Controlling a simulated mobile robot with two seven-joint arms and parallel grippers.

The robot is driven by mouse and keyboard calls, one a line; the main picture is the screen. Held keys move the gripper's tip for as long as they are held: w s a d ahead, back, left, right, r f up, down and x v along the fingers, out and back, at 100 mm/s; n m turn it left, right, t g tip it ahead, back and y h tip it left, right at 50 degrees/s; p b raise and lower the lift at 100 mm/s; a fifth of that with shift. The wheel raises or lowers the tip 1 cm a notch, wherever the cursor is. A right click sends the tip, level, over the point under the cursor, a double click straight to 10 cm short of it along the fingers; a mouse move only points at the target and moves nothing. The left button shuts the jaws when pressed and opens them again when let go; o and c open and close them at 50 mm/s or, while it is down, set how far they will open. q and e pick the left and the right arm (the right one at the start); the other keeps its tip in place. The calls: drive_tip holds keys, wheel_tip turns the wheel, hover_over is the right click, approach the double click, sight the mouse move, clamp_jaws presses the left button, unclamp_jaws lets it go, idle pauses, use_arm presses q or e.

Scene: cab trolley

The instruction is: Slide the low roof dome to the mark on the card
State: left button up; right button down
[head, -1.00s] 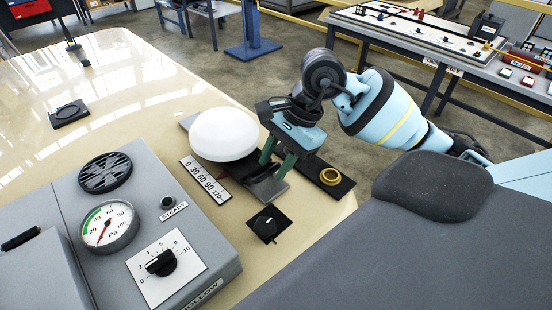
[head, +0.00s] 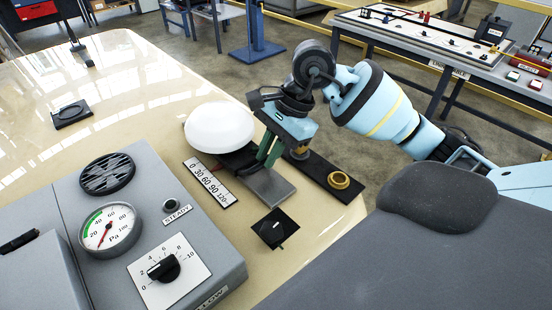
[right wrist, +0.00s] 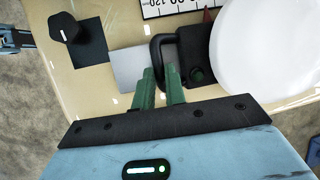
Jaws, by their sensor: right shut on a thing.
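The white roof dome (head: 219,127) sits on its dark slide on the cream roof; it also fills the upper right of the right wrist view (right wrist: 268,45). The card (head: 210,183) with the scale 0 to 120 lies beside it. A red pointer (right wrist: 207,16) shows between card and dome in the right wrist view. My right gripper (head: 266,160) is shut on the black handle (right wrist: 160,50) at the dome's near side, its green fingers close together. A bare grey plate (head: 268,186) shows nearer than the fingers. The head view does not show my left gripper.
A black strip with a brass ring (head: 339,180) lies right of the gripper. A black square with a knob (head: 275,228) is nearer. The grey gauge panel (head: 205,240) stands at left. A blue-black part, perhaps my left gripper, shows at the wrist view's left edge.

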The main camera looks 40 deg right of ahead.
drive_tip(key=shift+w+a, duration=0.1)
drive_tip(key=shift+w, duration=1.15)
drive_tip(key=shift+s, duration=0.2)
drive_tip(key=c, duration=1.6)
unclamp_jaws()
drive_tip(key=shift+s, duration=0.1)
drive_tip(key=shift+o, duration=0.7)
use_arm(q)
drive_tip(key=shift+w+f, duration=0.1)
drive_tip(key=shift+w, duration=0.65)
use_arm(e)
drive_tip(key=w+v, duration=0.1)
drive_tip(key=v, duration=0.6)
drive_tip(key=shift+s+r, duration=0.45)
drive_tip(key=shift+s, duration=0.05)
use_arm(q)
drive_tip(key=shift+s+f, duration=0.15)
